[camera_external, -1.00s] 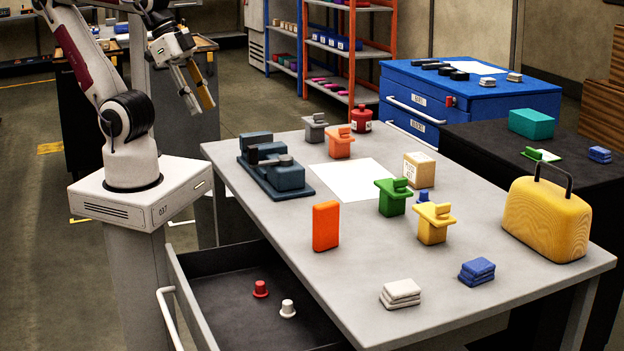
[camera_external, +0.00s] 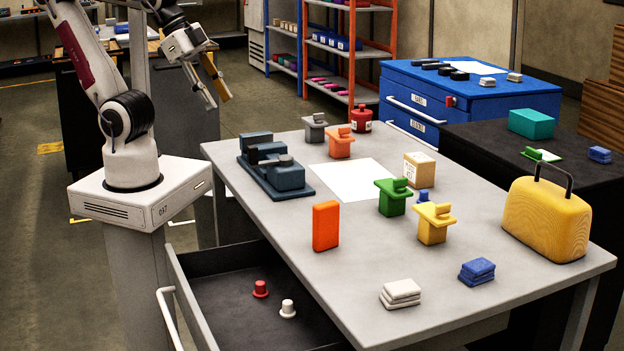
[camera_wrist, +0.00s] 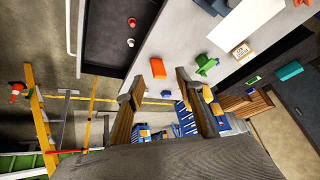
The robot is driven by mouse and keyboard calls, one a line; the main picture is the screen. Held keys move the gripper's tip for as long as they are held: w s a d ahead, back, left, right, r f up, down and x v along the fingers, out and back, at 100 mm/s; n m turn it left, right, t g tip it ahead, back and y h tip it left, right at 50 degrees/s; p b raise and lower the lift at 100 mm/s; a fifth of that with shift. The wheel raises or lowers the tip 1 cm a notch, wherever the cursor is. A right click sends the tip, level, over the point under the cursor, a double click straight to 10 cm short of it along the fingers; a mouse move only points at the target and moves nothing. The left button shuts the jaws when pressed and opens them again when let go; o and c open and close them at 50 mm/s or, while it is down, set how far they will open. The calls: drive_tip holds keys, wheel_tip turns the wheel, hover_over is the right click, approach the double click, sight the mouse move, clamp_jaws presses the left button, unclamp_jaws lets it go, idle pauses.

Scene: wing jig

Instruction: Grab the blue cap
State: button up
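The blue cap (camera_external: 422,195) is a small blue piece on the grey table, largely hidden behind the yellow block (camera_external: 433,227) and to the right of the green block (camera_external: 391,198). I cannot pick it out surely in the wrist view. My gripper (camera_external: 219,101) is up at the upper left of the external view, well away from the cap and beyond the table's left edge. Its two fingers are apart with nothing between them. The wrist view also shows the spread fingers of my gripper (camera_wrist: 156,87).
An orange box (camera_external: 326,226), a cream box (camera_external: 419,169) and a dark blue fixture (camera_external: 280,174) stand on the table. A yellow case (camera_external: 545,220) stands at the right. An open drawer (camera_external: 225,309) holds a red and a white cap.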

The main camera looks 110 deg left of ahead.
drive_tip(key=w+a+r+m+t+y, duration=0.25)
drive_tip(key=w+a+m, duration=0.35)
drive_tip(key=w, duration=0.5)
drive_tip(key=w+a+r+m+t+y, duration=0.1)
drive_tip(key=w+a+r+m, duration=0.25)
drive_tip(key=w+a, duration=0.65)
drive_tip(key=w+a+f+m+t, duration=0.1)
drive_tip(key=w+a+m, duration=0.35)
drive_tip(key=w, duration=0.25)
drive_tip(key=w+a+f+m+t, duration=0.1)
drive_tip(key=w+a+f+m, duration=0.1)
drive_tip(key=w+a+m, duration=0.4)
drive_tip(key=w+a+f+m+t+h, duration=0.1)
drive_tip(key=w+a+f+m+h, duration=0.35)
drive_tip(key=w+f+m, duration=0.5)
drive_tip(key=s+f+m+h, duration=0.1)
drive_tip(key=s+f+m, duration=0.1)
drive_tip(key=f, duration=0.4)
drive_tip(key=s+a+f+m+h, duration=0.1)
drive_tip(key=s+f+m+h, duration=0.1)
drive_tip(key=f+m, duration=0.2)
drive_tip(key=s+a+f+m+h, duration=0.1)
drive_tip(key=s+f+m, duration=0.1)
drive_tip(key=f, duration=0.6)
drive_tip(key=shift+s+a+f+m+g, duration=0.15)
drive_tip(key=shift+f+m+g, duration=0.2)
drive_tip(key=shift+m, duration=0.4)
drive_tip(key=shift+s+f+m+h, duration=0.2)
drive_tip(key=shift+f+m+h, duration=0.1)
drive_tip(key=shift+f+h, duration=0.1)
